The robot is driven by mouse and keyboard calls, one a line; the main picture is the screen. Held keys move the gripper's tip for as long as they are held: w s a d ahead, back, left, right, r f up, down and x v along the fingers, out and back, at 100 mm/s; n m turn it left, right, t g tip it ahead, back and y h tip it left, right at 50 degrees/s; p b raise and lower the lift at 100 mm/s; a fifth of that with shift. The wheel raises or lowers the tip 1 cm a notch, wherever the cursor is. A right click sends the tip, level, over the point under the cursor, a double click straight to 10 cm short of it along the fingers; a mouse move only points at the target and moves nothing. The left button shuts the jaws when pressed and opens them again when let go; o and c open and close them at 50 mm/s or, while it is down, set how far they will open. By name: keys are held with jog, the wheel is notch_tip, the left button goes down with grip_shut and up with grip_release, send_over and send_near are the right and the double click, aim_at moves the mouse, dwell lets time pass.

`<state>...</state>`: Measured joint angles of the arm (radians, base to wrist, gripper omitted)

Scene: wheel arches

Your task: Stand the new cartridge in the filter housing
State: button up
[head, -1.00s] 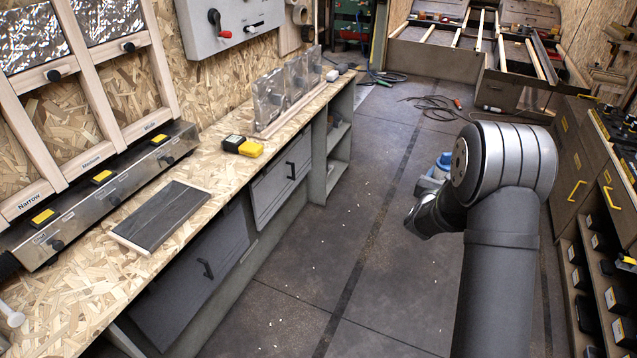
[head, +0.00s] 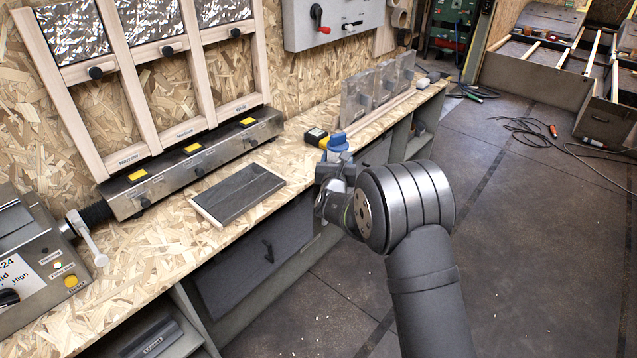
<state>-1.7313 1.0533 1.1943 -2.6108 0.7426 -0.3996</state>
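My gripper (head: 336,158) is over the bench's front edge, beside the yellow and black box. It is mostly hidden behind my own wrist, so I cannot tell if its fingers are open or shut. A blue part (head: 338,143) shows at its end; I cannot tell whether it belongs to the gripper or is held. I cannot make out the new cartridge or the filter housing for certain. A dark flat panel with a pale edge (head: 238,194) lies on the bench, left of the gripper and apart from it.
The chipboard bench (head: 165,255) runs along the wall. A metal rail unit labelled Narrow and Medium (head: 190,165) stands behind the panel. Grey upright blocks (head: 376,88) stand farther along. A control box (head: 35,275) is at left. A yellow and black box (head: 317,138) is near my gripper.

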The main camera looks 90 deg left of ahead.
jog(key=s+d+n+g, duration=0.25)
jog(key=s+g, duration=0.25)
jog(key=s, duration=1.9)
jog(key=n, duration=0.1)
send_over(223, 205)
jog(key=shift+g, duration=0.3)
jog(key=f, duration=0.6)
jog(key=shift+a, duration=0.2)
jog(key=shift+f, duration=2.05)
jog(key=shift+f, duration=0.2)
jog(key=o, duration=1.1)
jog(key=shift+c, duration=0.2)
jog(key=shift+r, duration=0.2)
jog(key=shift+d, duration=0.3)
jog(key=d, duration=0.3)
jog(key=w+d, duration=0.1)
jog(key=d, duration=0.7)
jog(key=shift+w+d, duration=0.2)
